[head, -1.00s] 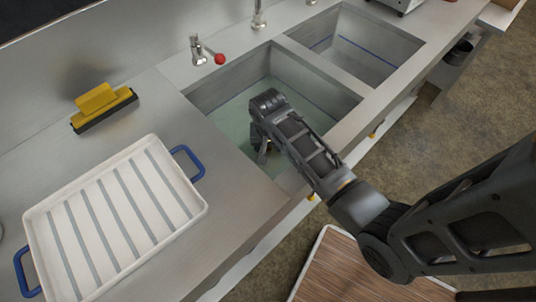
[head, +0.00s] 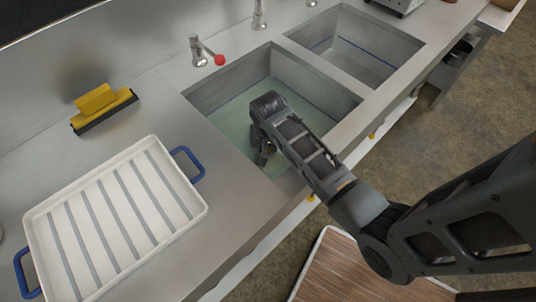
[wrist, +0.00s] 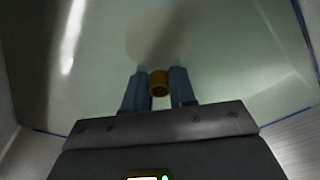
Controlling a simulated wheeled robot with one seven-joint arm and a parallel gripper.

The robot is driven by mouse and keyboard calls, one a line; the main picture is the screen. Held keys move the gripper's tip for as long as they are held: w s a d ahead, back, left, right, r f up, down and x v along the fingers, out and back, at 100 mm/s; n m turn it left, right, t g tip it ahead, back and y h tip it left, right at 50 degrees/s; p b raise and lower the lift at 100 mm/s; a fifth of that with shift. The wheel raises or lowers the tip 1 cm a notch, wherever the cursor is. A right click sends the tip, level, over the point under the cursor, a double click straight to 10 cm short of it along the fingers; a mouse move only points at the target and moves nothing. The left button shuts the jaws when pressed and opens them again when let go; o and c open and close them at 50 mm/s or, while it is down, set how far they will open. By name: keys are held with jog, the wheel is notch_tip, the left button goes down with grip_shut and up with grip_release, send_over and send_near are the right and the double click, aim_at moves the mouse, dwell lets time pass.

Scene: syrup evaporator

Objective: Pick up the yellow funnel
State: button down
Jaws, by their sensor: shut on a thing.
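My gripper (wrist: 159,90) is shut on the spout, one finger on each side. In the head view my gripper (head: 264,154) points down into the left sink basin (head: 229,115), which holds greenish water. My arm hides most of the funnel there.
Basin walls and the front rim surround my gripper. A faucet with a red knob (head: 219,60) stands behind. On the left counter are a white tray (head: 65,194) with blue handles and a yellow squeegee (head: 97,100). The right basin (head: 350,60) looks empty.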

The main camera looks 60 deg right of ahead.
jog(key=shift+r, duration=0.1)
jog(key=shift+r, duration=0.65)
notch_tip(320, 180, up, 3)
jog(key=shift+f+b, duration=0.1)
jog(key=shift+b, duration=0.25)
jog(key=s+d+r+b, duration=0.1)
jog(key=s+d+r, duration=0.5)
jog(key=s+d, duration=0.2)
jog(key=shift+s+r, duration=0.3)
jog(key=shift+r, duration=0.1)
